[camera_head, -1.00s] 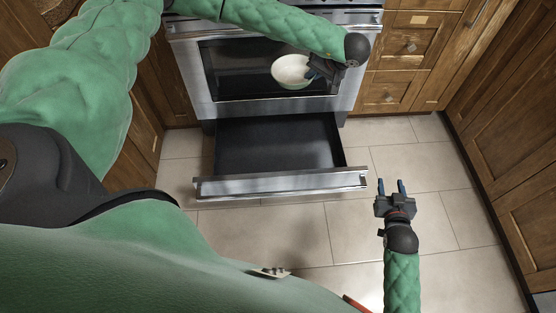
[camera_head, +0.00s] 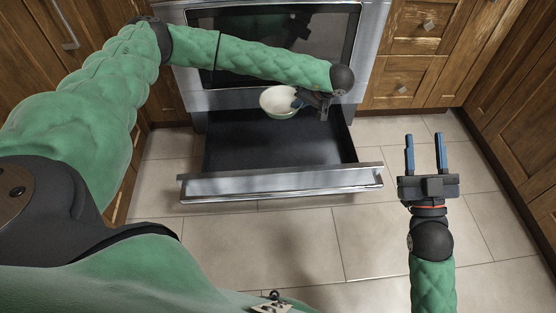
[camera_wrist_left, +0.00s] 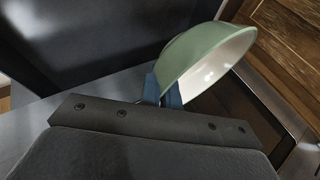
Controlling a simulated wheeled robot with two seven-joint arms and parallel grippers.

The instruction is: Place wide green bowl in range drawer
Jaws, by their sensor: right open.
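The wide green bowl (camera_head: 280,102), pale inside and green outside, is held by my left gripper (camera_head: 300,100) over the back part of the open range drawer (camera_head: 270,150). In the left wrist view, the blue fingers (camera_wrist_left: 163,92) are shut on the rim of the bowl (camera_wrist_left: 205,60), which appears tilted there. The drawer is pulled out below the oven, dark inside and empty, with a steel front (camera_head: 280,182). My right gripper (camera_head: 426,155) is open and empty, to the right of the drawer over the floor.
The steel oven (camera_head: 275,45) stands above and behind the drawer. Wooden cabinets with drawers (camera_head: 405,80) stand to its right, and more cabinets line both sides. The tiled floor (camera_head: 290,235) in front is clear.

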